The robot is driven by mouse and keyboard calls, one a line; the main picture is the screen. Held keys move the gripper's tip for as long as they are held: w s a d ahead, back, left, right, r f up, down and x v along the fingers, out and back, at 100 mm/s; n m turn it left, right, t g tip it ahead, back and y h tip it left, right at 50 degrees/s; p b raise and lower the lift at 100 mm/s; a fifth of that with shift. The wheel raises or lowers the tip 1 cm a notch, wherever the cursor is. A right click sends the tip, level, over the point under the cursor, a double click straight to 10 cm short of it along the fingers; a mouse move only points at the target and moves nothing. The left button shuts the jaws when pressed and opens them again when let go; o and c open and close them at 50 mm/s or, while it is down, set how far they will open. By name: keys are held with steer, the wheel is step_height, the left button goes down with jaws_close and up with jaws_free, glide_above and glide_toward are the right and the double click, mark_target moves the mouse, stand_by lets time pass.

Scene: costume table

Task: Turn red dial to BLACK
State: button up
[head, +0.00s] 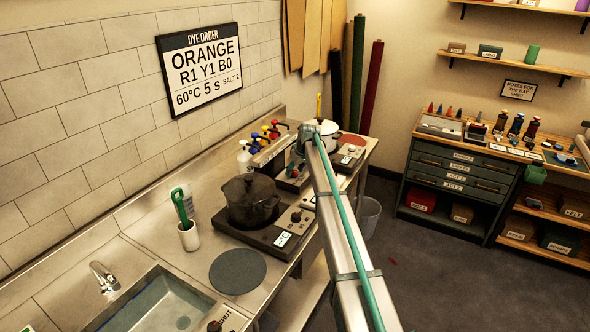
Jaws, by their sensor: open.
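I cannot pick out for certain a red dial with a BLACK mark. A rack of colored handles (269,132), with red, yellow, blue and black tops, stands at the back of the steel counter; any markings are too small to read. A small dark reddish knob (214,326) sits by a label ending in "HUT" at the bottom edge. My arm rises from the bottom right, over the counter's right side, to a teal joint near the rack. My gripper cannot be made out beyond that joint, and my arm hides part of the counter.
A black pot (249,203) stands on a hot plate (291,228), a white pot (328,131) farther back. A cup with a green utensil (188,236), a round dark mat (237,271) and a sink (160,306) are nearer. A drawer cabinet (458,172) stands right across open floor.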

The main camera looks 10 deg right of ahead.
steer(key=shift+c, duration=0.2)
jaws_close()
steer(key=shift+f, duration=0.1)
steer(key=m+b, duration=0.1)
steer(key=m+h+b, duration=0.1)
steer(key=m+b, duration=0.1)
steer(key=shift+a+m+t, duration=0.2)
steer(key=shift+m+t, duration=0.1)
steer(key=shift+t, duration=0.1)
steer(key=m+h+b, duration=0.2)
steer(key=m, duration=0.3)
steer(key=shift+a, duration=0.15)
stand_by(0.4)
steer(key=shift+o, duration=0.2)
jaws_free()
